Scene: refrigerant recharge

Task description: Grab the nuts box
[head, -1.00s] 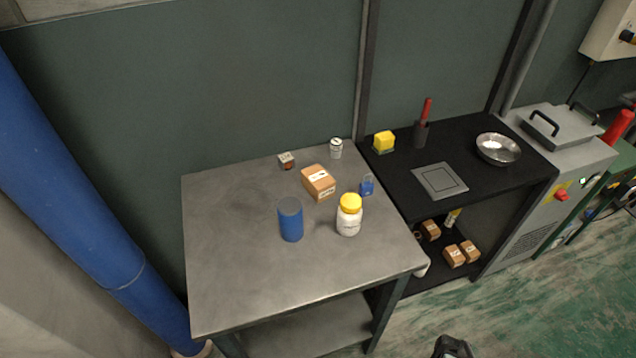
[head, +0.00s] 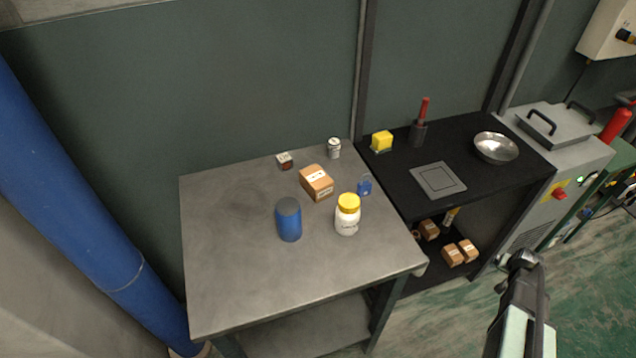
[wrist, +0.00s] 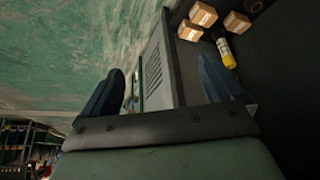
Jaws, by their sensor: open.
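A brown cardboard box (head: 316,182) with a white label sits on the grey metal table, towards the back. A smaller box (head: 284,161) with a dark front lies behind it to the left. Several more brown boxes (head: 453,254) stand on the lower shelf of the black bench; they also show in the wrist view (wrist: 237,22). I cannot read which box is marked as nuts. My gripper (wrist: 162,82) is open and empty, its two dark fingers apart. In the head view my arm is at the lower right, in front of the black bench, away from the table.
Near the table box stand a blue canister (head: 289,222), a white bottle with yellow cap (head: 347,216), a small blue item (head: 364,187) and a small can (head: 334,148). The black bench (head: 400,185) holds a metal bowl (head: 496,148) and yellow block (head: 382,141). The table's left side is clear.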

